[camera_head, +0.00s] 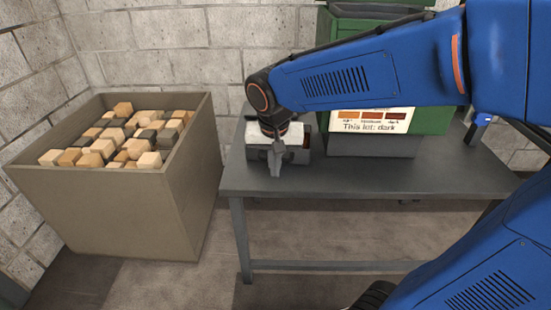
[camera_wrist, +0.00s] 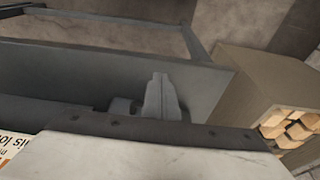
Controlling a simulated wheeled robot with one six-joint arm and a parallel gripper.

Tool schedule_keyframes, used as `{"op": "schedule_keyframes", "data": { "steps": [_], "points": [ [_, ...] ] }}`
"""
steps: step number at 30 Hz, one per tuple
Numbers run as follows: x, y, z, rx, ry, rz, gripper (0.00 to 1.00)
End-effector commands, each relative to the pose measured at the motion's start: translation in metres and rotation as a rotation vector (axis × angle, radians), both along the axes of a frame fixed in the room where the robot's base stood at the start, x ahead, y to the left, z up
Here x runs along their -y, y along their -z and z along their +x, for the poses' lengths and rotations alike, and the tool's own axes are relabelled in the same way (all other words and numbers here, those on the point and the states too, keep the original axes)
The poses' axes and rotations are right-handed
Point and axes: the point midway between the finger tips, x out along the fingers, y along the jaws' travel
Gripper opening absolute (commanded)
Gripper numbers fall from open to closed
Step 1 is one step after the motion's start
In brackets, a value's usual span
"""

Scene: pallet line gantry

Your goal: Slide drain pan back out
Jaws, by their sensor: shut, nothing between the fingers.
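I cannot single out the drain pan with certainty. A small grey box (camera_head: 299,153) with a pale top stands on the left part of the table, close against my gripper (camera_head: 275,172). My gripper points down at its front left, and its fingers are together and empty. In the wrist view the closed fingers (camera_wrist: 160,98) show over the grey tabletop, just beyond a dark bolted edge (camera_wrist: 150,132) of a pale slab (camera_wrist: 140,160). Whether the fingers touch the box is unclear. A green machine (camera_head: 433,121) with a dark grey base (camera_head: 370,146) stands right of the box, partly behind my arm.
A sign (camera_head: 372,120) on the machine reads "This lot: dark". A large tan bin (camera_head: 120,212) of wooden blocks stands left of the grey table (camera_head: 350,180), with a narrow gap between. The tabletop's front strip is clear. A block wall stands behind.

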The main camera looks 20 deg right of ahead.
Motion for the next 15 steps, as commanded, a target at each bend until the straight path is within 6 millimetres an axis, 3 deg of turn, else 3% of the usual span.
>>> {"op": "schedule_keyframes", "data": {
  "steps": [6,15],
  "points": [
    [-0.011,0.0,-0.034,0.002,-0.004,-0.001,0.0],
    [-0.018,0.0,-0.056,0.001,-0.002,-0.001,0.0]
  ]
}}
